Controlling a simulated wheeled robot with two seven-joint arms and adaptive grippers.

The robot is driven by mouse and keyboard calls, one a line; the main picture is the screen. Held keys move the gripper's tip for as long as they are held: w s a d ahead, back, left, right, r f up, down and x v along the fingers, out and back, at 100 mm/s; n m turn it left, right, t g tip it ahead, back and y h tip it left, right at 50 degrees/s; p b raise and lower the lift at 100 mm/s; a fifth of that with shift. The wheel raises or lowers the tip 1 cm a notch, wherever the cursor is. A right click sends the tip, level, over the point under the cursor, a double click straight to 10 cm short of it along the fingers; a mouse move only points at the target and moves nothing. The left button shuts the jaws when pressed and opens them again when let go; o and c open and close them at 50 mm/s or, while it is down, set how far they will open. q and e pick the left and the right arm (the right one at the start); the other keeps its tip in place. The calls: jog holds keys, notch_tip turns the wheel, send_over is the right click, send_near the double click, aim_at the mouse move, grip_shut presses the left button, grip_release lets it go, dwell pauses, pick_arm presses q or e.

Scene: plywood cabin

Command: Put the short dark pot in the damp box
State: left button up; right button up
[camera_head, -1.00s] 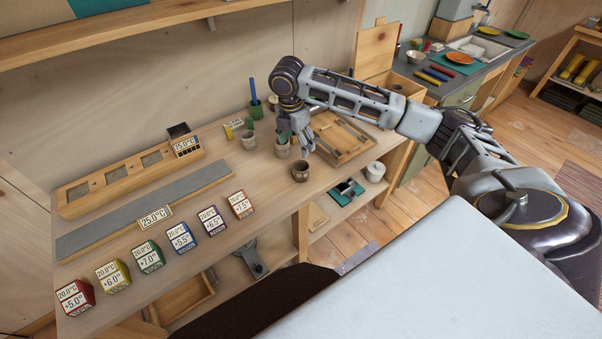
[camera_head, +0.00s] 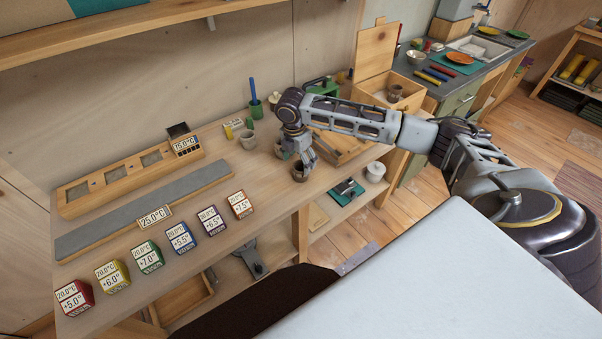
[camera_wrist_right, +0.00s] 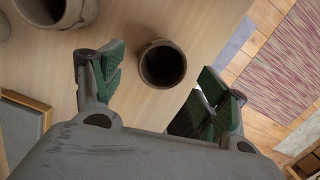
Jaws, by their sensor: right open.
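The short dark pot (camera_head: 299,173) stands upright near the front edge of the bench. In the right wrist view, the pot (camera_wrist_right: 162,65) shows its round dark mouth just beyond the space between the fingertips. My right gripper (camera_head: 305,164) is open and empty just above and beside it; its green-padded fingers also show in the wrist view (camera_wrist_right: 165,84). I cannot tell whether they touch the pot. The damp box looks to be the wooden box (camera_head: 416,101) with its lid (camera_head: 376,55) raised, at the bench's far right end; a pot (camera_head: 395,92) shows in its opening. My left gripper is out of view.
Other pots (camera_head: 248,140) stand left of the gripper, one (camera_head: 281,151) partly hidden by it. A green cup (camera_head: 256,111) stands behind. A wooden tray (camera_head: 345,150) lies under my right arm. Coloured cubes (camera_head: 182,239) line the front left edge.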

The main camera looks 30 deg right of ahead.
aim_at(301, 168)
dwell(0.3)
jog(key=shift+d+f, duration=0.2)
jog(key=shift+f, duration=1.1)
jog(key=shift+d+f, duration=0.15)
jog(key=shift+f, duration=1.1)
jog(key=c, duration=1.3)
jog(key=shift+r, duration=0.2)
jog(key=shift+r, duration=4.85)
